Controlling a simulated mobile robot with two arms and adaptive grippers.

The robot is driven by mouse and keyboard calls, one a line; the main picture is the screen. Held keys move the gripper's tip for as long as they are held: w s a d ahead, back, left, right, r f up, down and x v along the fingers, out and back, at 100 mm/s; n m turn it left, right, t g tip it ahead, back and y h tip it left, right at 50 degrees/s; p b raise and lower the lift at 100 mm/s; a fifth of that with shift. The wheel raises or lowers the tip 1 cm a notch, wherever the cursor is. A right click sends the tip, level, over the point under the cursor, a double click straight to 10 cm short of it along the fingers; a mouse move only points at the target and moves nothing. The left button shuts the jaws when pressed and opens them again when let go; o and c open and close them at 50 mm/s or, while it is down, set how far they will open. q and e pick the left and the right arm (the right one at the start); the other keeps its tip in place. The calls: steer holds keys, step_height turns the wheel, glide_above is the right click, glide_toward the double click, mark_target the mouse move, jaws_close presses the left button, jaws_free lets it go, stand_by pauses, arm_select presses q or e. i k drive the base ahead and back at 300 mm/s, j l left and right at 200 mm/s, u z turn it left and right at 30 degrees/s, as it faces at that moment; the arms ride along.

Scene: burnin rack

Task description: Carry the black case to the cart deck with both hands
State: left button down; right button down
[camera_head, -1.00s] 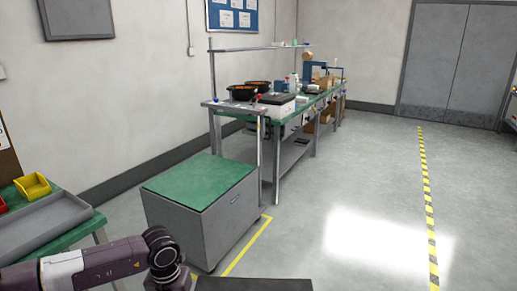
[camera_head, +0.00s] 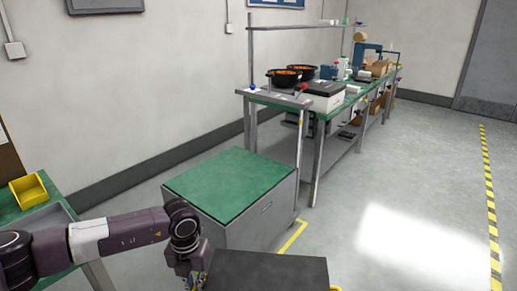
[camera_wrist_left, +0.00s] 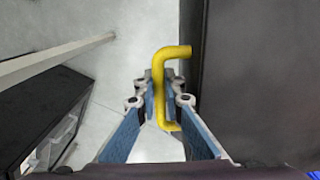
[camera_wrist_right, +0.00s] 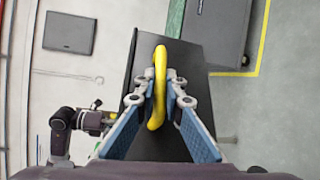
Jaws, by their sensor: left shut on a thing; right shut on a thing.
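The black case (camera_head: 265,272) shows at the bottom middle of the head view, its flat top facing up. My left gripper (camera_head: 198,280) is at its left side. In the left wrist view, the left fingers (camera_wrist_left: 160,95) are shut on a yellow handle (camera_wrist_left: 158,72) beside the dark case (camera_wrist_left: 255,80). In the right wrist view, the right fingers (camera_wrist_right: 160,88) are shut on another yellow handle (camera_wrist_right: 159,60) on the case (camera_wrist_right: 190,62). The right gripper is outside the head view. No deck clearly marked as the cart's can be told; a grey cabinet with a green top (camera_head: 230,182) stands just beyond the case.
A long green-topped workbench (camera_head: 345,98) with black bowls and boxes stands behind the cabinet. A green table with a yellow bin (camera_head: 32,190) is at the left. Yellow floor tape (camera_head: 292,238) runs by the cabinet. The floor at right is open.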

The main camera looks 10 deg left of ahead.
mark_target(230, 188)
steer(key=i+j+z, duration=0.25)
steer(key=i, duration=0.65)
steer(key=i+l, duration=0.15)
steer(key=i, duration=0.3)
steer(key=i+l, duration=0.2)
steer(key=i, duration=0.2)
steer(key=i+u, duration=0.3)
steer(key=u, duration=0.2)
steer(key=i+l+u, duration=0.2)
steer(key=u, duration=0.3)
steer(key=i+l+u, duration=0.15)
steer(key=i+u, duration=0.25)
steer(key=i+l+u, duration=0.25)
steer(key=u, duration=0.15)
